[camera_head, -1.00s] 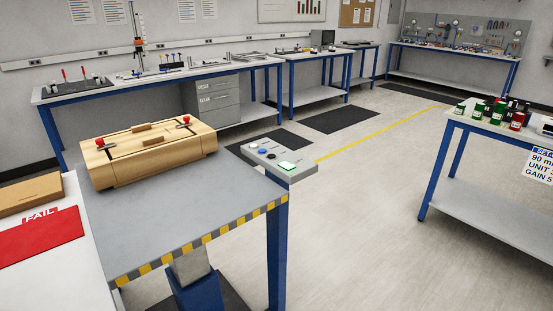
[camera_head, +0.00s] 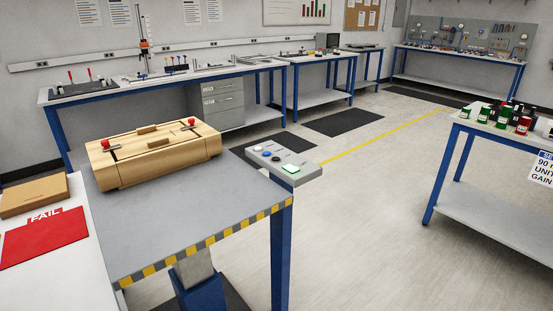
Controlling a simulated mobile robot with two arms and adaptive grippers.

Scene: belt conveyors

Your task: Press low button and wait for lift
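A grey control box (camera_head: 284,171) is fixed at the far right corner of the lift table (camera_head: 190,222). On its top, from back to front, are a white button (camera_head: 257,148), a blue button (camera_head: 266,154), a dark button (camera_head: 276,159) and a lit, greenish-white square button (camera_head: 291,169). No labels can be read, so I cannot tell which is the low button. A wooden box (camera_head: 150,160) with red-handled clamps sits on the table top. Neither of my grippers is in view.
A white surface with a red FAIL sheet (camera_head: 45,239) and a brown carton (camera_head: 33,196) is at the left. A bench (camera_head: 490,213) with green and red containers stands at the right. The floor between (camera_head: 360,230) is clear.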

